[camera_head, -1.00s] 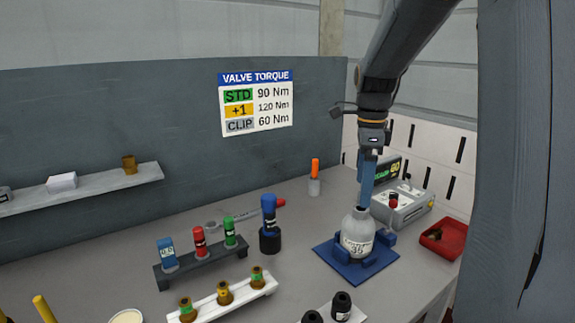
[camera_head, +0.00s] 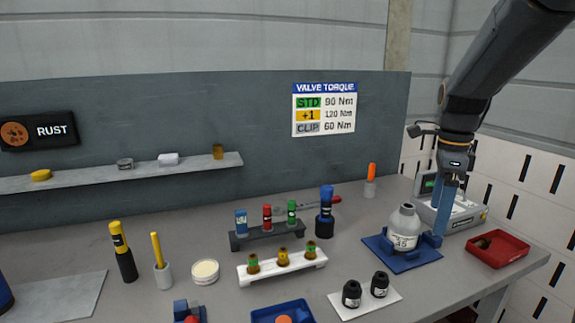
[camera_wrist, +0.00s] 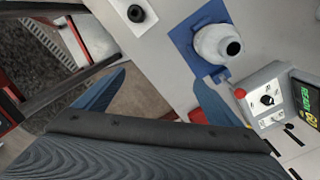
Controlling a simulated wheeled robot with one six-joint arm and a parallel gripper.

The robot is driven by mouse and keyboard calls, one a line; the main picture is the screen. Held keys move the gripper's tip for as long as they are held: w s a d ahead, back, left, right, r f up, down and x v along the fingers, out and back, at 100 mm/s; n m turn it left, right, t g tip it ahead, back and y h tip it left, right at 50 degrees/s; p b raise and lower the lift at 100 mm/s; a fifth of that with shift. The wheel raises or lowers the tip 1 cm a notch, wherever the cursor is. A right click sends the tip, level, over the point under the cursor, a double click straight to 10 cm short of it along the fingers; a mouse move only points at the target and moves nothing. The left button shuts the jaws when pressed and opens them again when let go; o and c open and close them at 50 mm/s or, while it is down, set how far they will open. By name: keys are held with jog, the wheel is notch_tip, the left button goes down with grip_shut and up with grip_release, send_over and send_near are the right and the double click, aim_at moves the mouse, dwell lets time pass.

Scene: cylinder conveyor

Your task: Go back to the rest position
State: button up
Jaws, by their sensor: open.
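My gripper (camera_head: 441,240) is open and empty, its blue fingers pointing down just right of the grey cylinder (camera_head: 404,228). The cylinder stands upright in a blue cradle (camera_head: 385,252), with a dark open top and a label. In the wrist view my gripper (camera_wrist: 165,88) has its two fingers spread wide with nothing between them. The cylinder (camera_wrist: 212,45) lies beyond the right finger there, apart from it.
A red tray (camera_head: 500,262) stands at the bench's right, in front of a grey tester (camera_head: 460,217). Racks of coloured tools (camera_head: 268,240) stand to the left. Above the gripper is free room.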

jog(key=s+a+f+n+t, duration=0.1)
jog(key=s+a+f+n, duration=1.3)
jog(key=n, duration=0.9)
jog(key=shift+s+a, duration=0.6)
jog(key=shift+s, duration=0.2)
jog(key=shift+c, duration=0.3)
